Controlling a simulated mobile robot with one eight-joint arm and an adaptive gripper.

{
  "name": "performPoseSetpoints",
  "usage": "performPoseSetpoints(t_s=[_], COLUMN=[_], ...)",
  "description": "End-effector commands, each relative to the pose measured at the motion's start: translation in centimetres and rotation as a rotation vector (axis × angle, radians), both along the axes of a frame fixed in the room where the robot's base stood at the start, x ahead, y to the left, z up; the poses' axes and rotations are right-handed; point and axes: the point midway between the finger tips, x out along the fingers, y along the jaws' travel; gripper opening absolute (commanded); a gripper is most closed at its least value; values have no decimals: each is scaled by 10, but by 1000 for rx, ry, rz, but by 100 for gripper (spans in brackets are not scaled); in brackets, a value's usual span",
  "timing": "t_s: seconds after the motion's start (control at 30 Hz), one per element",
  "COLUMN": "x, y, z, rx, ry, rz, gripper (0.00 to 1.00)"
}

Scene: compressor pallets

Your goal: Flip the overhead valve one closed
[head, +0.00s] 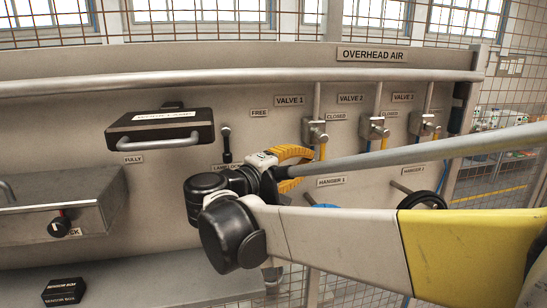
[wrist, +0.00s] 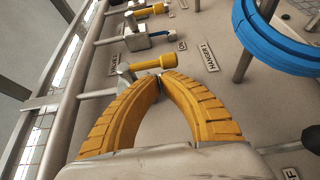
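Valve 1 (head: 315,131) is a metal valve on a vertical pipe under the VALVE 1 label (head: 290,101). A CLOSED label (head: 336,117) is to its right. Its yellow lever (head: 322,152) points down; in the wrist view the lever (wrist: 155,62) sticks out to the right from the valve body. My gripper (wrist: 160,80) has its two orange fingers bowed, with the tips together just short of the lever. Nothing shows between them. Whether the tips touch the lever cannot be told. In the head view my gripper (head: 309,154) is left of the lever.
Valve 2 (head: 374,128) and valve 3 (head: 424,124) are to the right. A blue coil (wrist: 270,32) hangs near the HANGER 1 label (wrist: 209,56). A black handled box (head: 160,129) and a grey metal box (head: 65,205) are at left. A long rail (head: 230,82) runs above.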

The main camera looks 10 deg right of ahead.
Motion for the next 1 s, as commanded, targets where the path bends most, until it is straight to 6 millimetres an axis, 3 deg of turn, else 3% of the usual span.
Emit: performPoseSetpoints(t_s=[1.0], x=[1], y=[-7], z=[-6], rx=[-133], ry=[-15], rz=[-1], gripper=[0])
